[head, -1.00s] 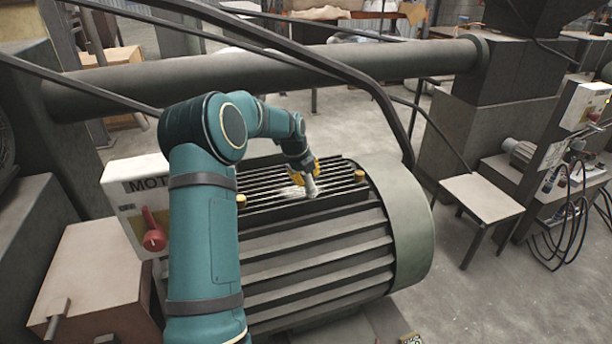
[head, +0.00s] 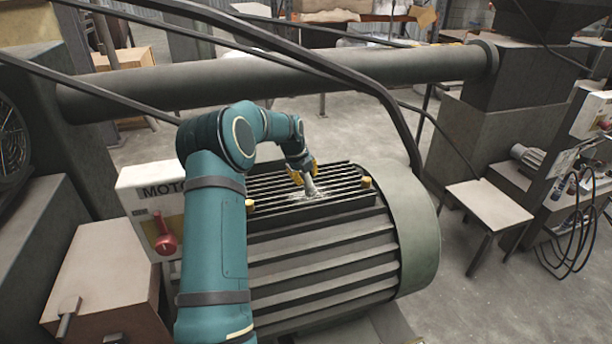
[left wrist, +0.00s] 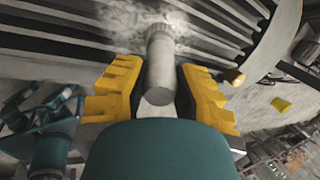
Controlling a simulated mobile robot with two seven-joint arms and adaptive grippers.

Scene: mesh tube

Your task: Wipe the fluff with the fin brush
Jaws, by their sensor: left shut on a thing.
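My left gripper (head: 301,172) is shut on the fin brush (head: 311,187), a grey cylinder with a pale tip. The brush reaches down to the slatted fins on top of the motor (head: 320,262). In the left wrist view the brush (left wrist: 160,66) sits between the yellow fingers (left wrist: 158,88), its far end at the fins. Whitish fluff (left wrist: 112,30) lies over the dark fins around the brush tip there. In the head view the fluff shows as a pale patch beside the tip. My right gripper is not in view.
Brass knobs (head: 366,182) stand at the ends of the finned grille. A switch box with a red handle (head: 164,243) is at the left. A dark bent bar (head: 385,105) and a thick pipe (head: 300,75) cross behind the motor. A small stool (head: 488,205) stands right.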

